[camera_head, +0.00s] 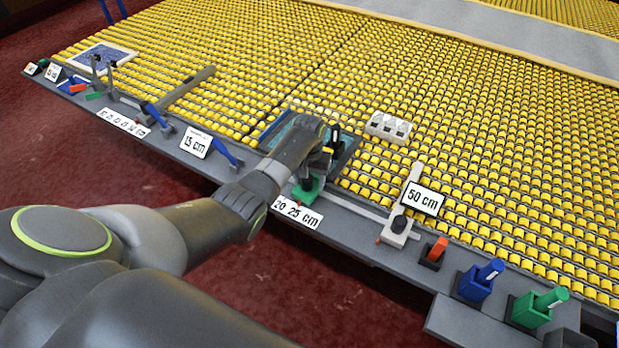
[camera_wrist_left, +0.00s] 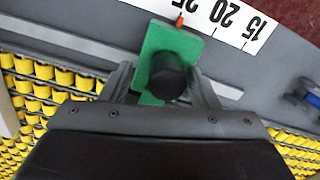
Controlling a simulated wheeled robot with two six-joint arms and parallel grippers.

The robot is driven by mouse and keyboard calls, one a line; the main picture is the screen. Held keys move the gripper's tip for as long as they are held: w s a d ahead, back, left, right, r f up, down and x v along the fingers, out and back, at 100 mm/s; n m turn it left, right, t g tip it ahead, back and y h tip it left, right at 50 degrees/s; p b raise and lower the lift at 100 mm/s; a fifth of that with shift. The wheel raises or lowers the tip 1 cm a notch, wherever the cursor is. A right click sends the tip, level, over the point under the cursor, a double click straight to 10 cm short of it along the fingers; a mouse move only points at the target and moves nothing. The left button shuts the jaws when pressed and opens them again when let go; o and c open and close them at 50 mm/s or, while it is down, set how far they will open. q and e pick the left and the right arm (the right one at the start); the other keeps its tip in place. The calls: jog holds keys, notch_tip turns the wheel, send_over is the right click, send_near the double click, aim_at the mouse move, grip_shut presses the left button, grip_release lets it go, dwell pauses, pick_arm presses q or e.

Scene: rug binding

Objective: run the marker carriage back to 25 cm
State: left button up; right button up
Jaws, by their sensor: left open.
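The marker carriage is a green block with a black knob. In the head view the carriage (camera_head: 307,190) sits on the grey rail by the white scale strip (camera_head: 298,213) marked 20 and 25 cm.
A white carriage (camera_head: 396,234) with a black knob stands right, near the 50 cm card (camera_head: 422,198). Orange (camera_head: 434,253), blue (camera_head: 478,281) and green (camera_head: 537,307) handles line the right edge. A 15 cm card (camera_head: 196,142) and blue lever (camera_head: 226,153) stand left. Yellow rollers fill the table.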

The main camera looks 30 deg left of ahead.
pick_arm(q)
jog(key=shift+a, duration=0.1)
jog(key=shift+r, duration=0.3)
notch_tip(320, 180, up, 17)
jog(key=p, duration=0.1)
jog(key=shift+f, duration=0.1)
dwell(0.4)
